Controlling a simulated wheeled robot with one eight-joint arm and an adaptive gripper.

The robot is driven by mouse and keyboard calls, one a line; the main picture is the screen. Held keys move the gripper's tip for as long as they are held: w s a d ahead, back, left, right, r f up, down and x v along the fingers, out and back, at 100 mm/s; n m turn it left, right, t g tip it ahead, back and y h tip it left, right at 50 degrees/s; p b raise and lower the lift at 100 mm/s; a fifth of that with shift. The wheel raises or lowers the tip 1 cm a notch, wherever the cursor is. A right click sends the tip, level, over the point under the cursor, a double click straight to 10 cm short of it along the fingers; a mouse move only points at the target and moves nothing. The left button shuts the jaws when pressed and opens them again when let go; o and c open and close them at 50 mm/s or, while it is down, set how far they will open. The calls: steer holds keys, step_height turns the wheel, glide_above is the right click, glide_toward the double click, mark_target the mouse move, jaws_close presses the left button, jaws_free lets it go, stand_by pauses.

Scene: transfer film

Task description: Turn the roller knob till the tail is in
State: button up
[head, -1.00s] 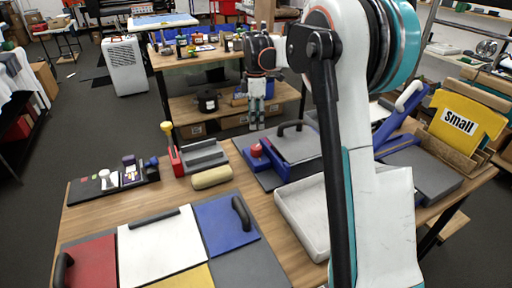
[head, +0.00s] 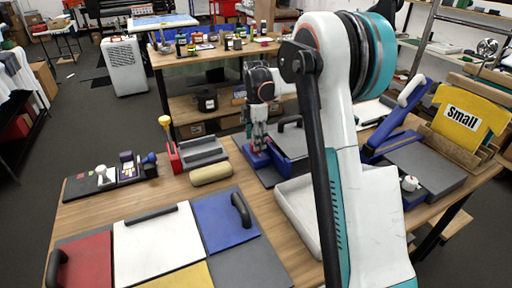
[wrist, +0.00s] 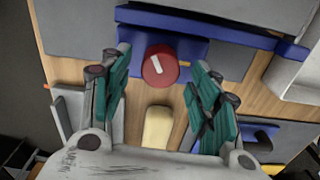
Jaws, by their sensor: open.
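The red roller knob (wrist: 160,66) is round with a white mark across its top. It sits on a blue block (wrist: 190,50) at the edge of the grey and blue roller unit (head: 290,140). My gripper (head: 258,140) points down right over the knob, and in the head view it mostly hides the knob. In the wrist view my gripper (wrist: 160,62) has its two green-padded fingers apart, one on each side of the knob. A gap shows between each finger and the knob. I cannot make out the film's tail.
A tan roll (head: 211,174) lies on the bench left of the roller unit, near a grey holder (head: 203,153). A pale tray (head: 300,215) stands in front of the unit. A press with a grey platen (head: 425,168) is at the right. Coloured panels (head: 228,218) cover the front left.

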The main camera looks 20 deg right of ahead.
steer(key=shift+f, duration=1.35)
steer(key=shift+c, duration=0.2)
steer(key=c, duration=1)
